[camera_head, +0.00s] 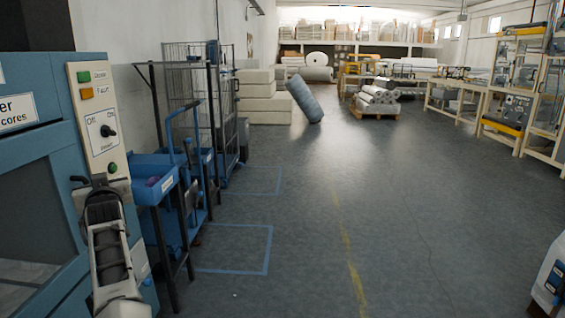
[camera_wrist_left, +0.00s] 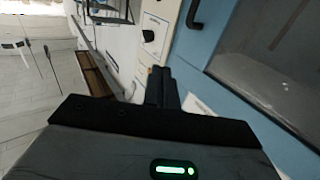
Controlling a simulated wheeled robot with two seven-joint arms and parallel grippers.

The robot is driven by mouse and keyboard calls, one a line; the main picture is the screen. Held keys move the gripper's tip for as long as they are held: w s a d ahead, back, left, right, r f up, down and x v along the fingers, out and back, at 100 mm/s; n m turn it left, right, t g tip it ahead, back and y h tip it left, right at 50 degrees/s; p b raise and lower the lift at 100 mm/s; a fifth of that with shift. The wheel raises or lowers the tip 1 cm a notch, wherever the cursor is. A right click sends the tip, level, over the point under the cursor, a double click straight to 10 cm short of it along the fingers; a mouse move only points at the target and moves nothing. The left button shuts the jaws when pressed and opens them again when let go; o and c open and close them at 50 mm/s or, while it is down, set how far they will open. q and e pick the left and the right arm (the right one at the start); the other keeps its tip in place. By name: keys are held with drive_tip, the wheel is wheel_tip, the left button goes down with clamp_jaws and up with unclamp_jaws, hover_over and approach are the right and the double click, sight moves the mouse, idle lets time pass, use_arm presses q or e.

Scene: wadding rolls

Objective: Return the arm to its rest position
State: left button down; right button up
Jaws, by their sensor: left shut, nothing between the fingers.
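My left arm comes up from the bottom left of the head view. Its gripper (camera_head: 98,182) is raised in front of the lower part of a cream control panel (camera_head: 92,110). The gripper is shut and empty. In the left wrist view its dark fingers (camera_wrist_left: 161,86) are together, with the panel's black knob (camera_wrist_left: 148,36) beyond them. I cannot tell whether the fingertips touch the panel. My right gripper is not in view.
The blue machine (camera_head: 45,70) with a dark window stands close on the left. A blue trolley (camera_head: 150,165) and a wire cage (camera_head: 187,75) stand beyond it. A tilted grey roll (camera_head: 305,98) and stacked rolls (camera_head: 378,97) are farther back. The middle floor is clear.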

use_arm(q)
drive_tip(key=s+d+f+m+h+p, duration=0.1)
drive_tip(key=s+d+f+m+h, duration=0.1)
drive_tip(key=s+f, duration=0.45)
drive_tip(key=s+d+f+m+h+p, duration=0.1)
drive_tip(key=s+d+f+m, duration=0.15)
drive_tip(key=s+f, duration=0.45)
drive_tip(key=s+d+f+m+g+h, duration=0.1)
drive_tip(key=s+d+f+h, duration=0.2)
drive_tip(key=s+d, duration=0.5)
drive_tip(key=s+d+f+m+g+h+p, duration=0.1)
drive_tip(key=s+d+f+h, duration=0.3)
drive_tip(key=s+d, duration=0.4)
drive_tip(key=s+d+f+m+g+h, duration=0.2)
drive_tip(key=s+d+f+h, duration=0.1)
drive_tip(key=s+d+f, duration=0.3)
drive_tip(key=s+d, duration=0.2)
drive_tip(key=s, duration=0.2)
drive_tip(key=shift+s+d, duration=0.15)
